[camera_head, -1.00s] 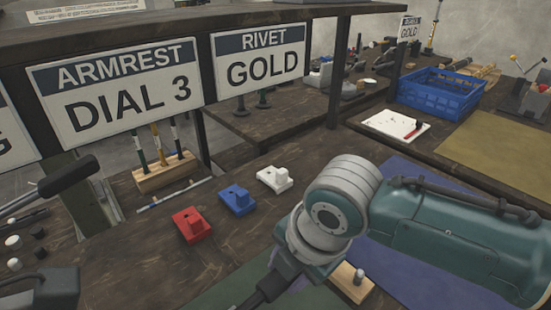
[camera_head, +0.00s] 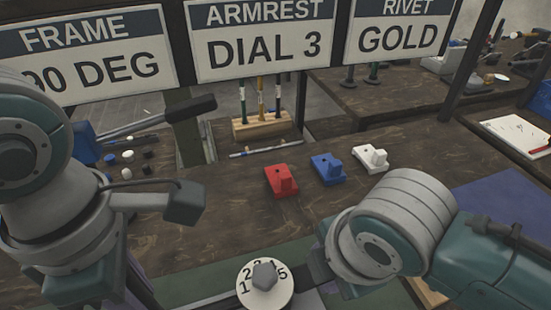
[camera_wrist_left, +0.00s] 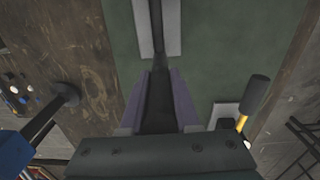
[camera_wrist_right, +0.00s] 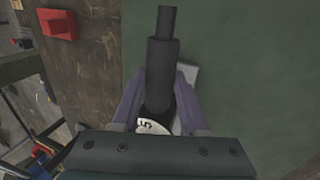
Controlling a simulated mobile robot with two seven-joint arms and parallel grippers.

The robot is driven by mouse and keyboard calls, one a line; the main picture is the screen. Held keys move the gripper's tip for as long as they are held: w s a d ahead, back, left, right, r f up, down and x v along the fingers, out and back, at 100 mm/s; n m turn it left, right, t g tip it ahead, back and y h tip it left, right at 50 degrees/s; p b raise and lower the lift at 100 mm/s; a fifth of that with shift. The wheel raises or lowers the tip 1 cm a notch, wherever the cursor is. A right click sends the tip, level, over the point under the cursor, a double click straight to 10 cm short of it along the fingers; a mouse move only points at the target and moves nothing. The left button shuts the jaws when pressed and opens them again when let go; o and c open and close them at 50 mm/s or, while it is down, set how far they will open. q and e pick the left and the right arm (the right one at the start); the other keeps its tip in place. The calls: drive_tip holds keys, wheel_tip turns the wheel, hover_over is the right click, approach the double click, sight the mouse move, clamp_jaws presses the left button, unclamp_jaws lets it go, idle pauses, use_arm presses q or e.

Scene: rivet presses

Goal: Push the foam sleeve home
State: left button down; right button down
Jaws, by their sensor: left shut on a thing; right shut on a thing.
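In the right wrist view a thick black sleeve (camera_wrist_right: 162,70) sits around a thinner dark rod (camera_wrist_right: 165,20), whose end sticks out beyond it. My right gripper (camera_wrist_right: 168,95) is shut on the sleeve with purple fingers on both sides. In the left wrist view my left gripper (camera_wrist_left: 158,88) is shut on a dark bar (camera_wrist_left: 157,105), which narrows toward the top over a grey plate (camera_wrist_left: 143,35). In the head view a white numbered dial (camera_head: 265,290) with a grey knob lies between my arms. The bar and sleeve are mostly hidden there by my wrists.
Red (camera_head: 281,182), blue (camera_head: 328,169) and white (camera_head: 370,158) blocks stand on the bench beyond the dial. A dark press lever (camera_head: 165,122) rises near my left arm. Signs read 90 DEG, DIAL 3 and GOLD. A rack (camera_head: 262,125) holds several tools.

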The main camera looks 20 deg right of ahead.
drive_tip(key=c, duration=0.7)
unclamp_jaws()
drive_tip(key=shift+a, duration=0.35)
drive_tip(key=o, duration=0.3)
drive_tip(key=shift+d, duration=0.15)
drive_tip(key=shift+r, duration=0.1)
drive_tip(key=v, duration=1.2)
